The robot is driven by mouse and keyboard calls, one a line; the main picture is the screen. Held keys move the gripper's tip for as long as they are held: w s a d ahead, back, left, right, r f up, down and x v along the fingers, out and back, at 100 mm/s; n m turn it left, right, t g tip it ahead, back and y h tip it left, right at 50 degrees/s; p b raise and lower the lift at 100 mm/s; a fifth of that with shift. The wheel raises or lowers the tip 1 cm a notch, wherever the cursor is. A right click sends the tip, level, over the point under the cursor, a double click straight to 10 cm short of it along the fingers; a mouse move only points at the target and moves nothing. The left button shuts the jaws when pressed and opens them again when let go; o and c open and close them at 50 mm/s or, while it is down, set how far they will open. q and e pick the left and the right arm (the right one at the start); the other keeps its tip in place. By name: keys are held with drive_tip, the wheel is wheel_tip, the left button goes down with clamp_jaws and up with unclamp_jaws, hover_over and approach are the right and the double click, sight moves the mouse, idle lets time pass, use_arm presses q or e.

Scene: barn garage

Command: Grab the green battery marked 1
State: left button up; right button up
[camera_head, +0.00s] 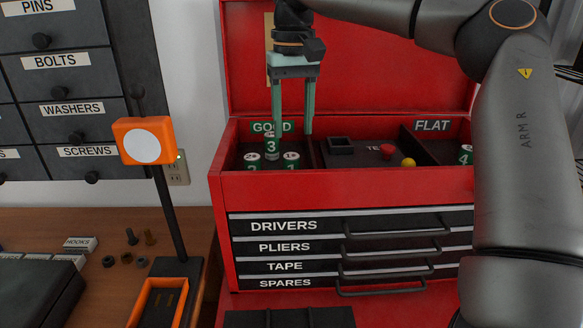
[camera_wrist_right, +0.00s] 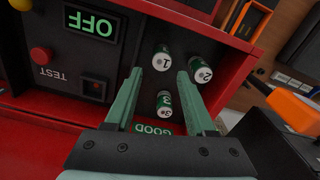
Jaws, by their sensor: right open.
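The green battery marked 1 (camera_head: 291,161) stands upright in the GOOD compartment of the red toolbox, at the front right of its group. In the right wrist view its white top (camera_wrist_right: 162,59) shows between and just beyond the fingertips. Battery 2 (camera_head: 252,160) stands to its left and battery 3 (camera_head: 271,147) behind, near the GOOD label. My right gripper (camera_head: 292,135) points down over this compartment, open; battery 3 (camera_wrist_right: 164,102) lies between its fingers in the wrist picture. I cannot tell how far the tips are above the batteries. My left gripper is out of view.
The toolbox's front wall (camera_head: 350,184) and raised lid (camera_head: 360,80) bound the space. Right of GOOD is a tester panel with a red button (camera_head: 387,151) and yellow knob (camera_head: 408,162). Battery 4 (camera_head: 465,155) is in the FLAT compartment. An orange-headed stand (camera_head: 147,140) is left.

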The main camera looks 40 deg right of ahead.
sight(291, 156)
wheel_tip(291, 156, down, 8)
drive_tip(key=shift+a+r, duration=0.1)
drive_tip(key=shift+a, duration=0.05)
idle(0.3)
clamp_jaws()
idle(0.4)
drive_tip(key=shift+r, duration=0.1)
